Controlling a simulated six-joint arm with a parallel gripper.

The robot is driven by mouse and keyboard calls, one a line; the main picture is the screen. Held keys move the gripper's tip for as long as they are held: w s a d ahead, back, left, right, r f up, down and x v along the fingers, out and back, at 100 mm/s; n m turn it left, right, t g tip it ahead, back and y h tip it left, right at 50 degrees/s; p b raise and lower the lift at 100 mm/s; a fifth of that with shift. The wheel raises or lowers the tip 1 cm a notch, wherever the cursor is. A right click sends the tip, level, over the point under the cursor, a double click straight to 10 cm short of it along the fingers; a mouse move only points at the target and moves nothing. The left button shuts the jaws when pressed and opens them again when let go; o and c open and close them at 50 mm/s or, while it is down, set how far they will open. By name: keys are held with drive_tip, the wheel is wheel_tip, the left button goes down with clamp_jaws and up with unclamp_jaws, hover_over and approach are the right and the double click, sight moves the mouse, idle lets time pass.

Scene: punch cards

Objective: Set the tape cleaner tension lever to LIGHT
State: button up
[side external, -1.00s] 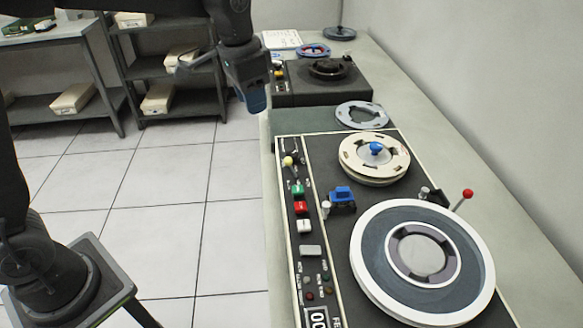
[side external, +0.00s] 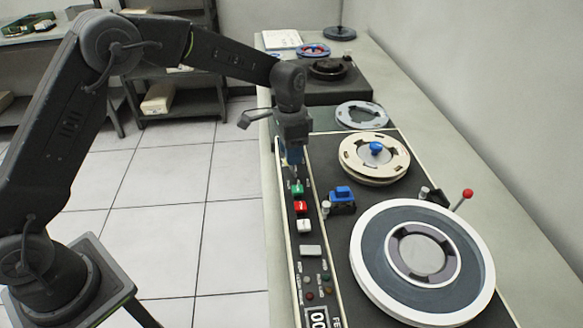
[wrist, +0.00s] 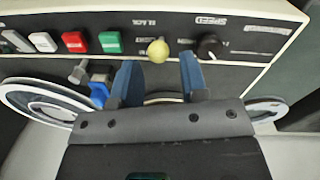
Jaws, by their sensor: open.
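A pale yellow ball knob (wrist: 158,50) sits on the machine's control panel in the wrist view, between a green button and a black rotary knob. My gripper (wrist: 160,80) is open, its blue fingers on either side of the knob's line and the knob just past the tips; contact cannot be told. In the side view my gripper (side external: 293,168) is low over the panel's far end and hides that knob. A lever with a red ball (side external: 467,193) stands at the machine's right side. The panel lettering is too small to read surely, so I cannot tell which lever is marked LIGHT.
Green (side external: 297,189), red (side external: 300,207) and white (side external: 304,226) buttons lie along the panel close to my gripper. A blue block (side external: 341,196), a cream reel (side external: 361,163) and a large white-rimmed reel (side external: 483,245) are on the deck. Floor left of the bench is open.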

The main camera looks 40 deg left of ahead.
sight(292, 168)
drive_tip(key=shift+s+d+f, duration=0.1)
drive_tip(key=shift+d+f, duration=0.05)
drive_tip(key=shift+f, duration=2.6)
drive_tip(key=shift+c, duration=0.4)
clamp_jaws()
drive_tip(key=shift+w+d+r+g+y, duration=0.1)
drive_tip(key=shift+w+d+g+y, duration=0.15)
drive_tip(key=shift+g+y, duration=0.5)
drive_tip(key=shift+w+d+r+g+y, duration=0.1)
drive_tip(key=shift+w+d+g+y, duration=0.1)
drive_tip(key=shift+g+y, duration=0.55)
drive_tip(key=shift+o, duration=0.4)
unclamp_jaws()
